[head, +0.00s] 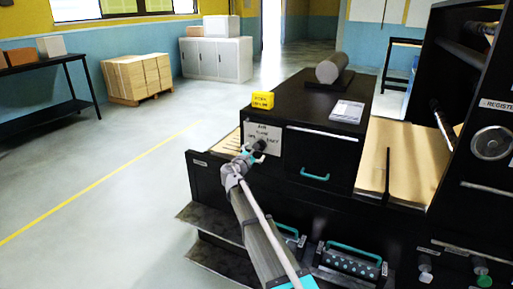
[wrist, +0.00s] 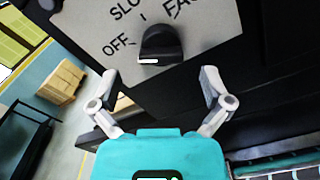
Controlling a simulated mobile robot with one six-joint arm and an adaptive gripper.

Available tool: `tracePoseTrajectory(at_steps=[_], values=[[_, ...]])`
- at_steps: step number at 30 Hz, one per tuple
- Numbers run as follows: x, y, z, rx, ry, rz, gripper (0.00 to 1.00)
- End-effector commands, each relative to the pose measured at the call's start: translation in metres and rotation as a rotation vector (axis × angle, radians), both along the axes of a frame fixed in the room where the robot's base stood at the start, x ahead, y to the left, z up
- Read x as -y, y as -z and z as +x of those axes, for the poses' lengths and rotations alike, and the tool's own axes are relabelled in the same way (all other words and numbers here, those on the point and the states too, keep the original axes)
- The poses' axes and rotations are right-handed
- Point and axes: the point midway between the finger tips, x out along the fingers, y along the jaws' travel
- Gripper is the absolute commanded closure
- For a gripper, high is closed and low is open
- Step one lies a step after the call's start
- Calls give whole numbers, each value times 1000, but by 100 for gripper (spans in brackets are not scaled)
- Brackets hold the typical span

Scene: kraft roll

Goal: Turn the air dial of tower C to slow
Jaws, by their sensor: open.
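The air dial (wrist: 161,42) is a black knob on a pale plate (wrist: 200,22) lettered OFF, SLO and FA, the last two words cut off by the frame. A white mark shows at the knob's lower left, on the OFF side. In the head view the plate (head: 275,137) is on the front of a black cabinet, with the dial (head: 261,145) low on it. My gripper (wrist: 160,82) is open and empty, its fingers apart either side of the dial's line and short of it. In the head view my gripper (head: 254,156) is just below the dial.
The black cabinet (head: 310,98) carries a yellow block (head: 262,100), a paper (head: 347,112) and a grey roll (head: 331,68). A teal drawer handle (head: 314,175) is right of the plate. A dark ledge (head: 215,222) juts out below. Open floor lies left.

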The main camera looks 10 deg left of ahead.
Motion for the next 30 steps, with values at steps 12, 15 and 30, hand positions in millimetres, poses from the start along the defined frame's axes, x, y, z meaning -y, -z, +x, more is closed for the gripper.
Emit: tracePoseTrajectory(at_steps=[12, 15, 30], values=[[12, 0, 37, 0, -1, 0, 1], [13, 0, 39, 0, -1, 0, 1], [13, 0, 38, 0, -1, 0, 48]])
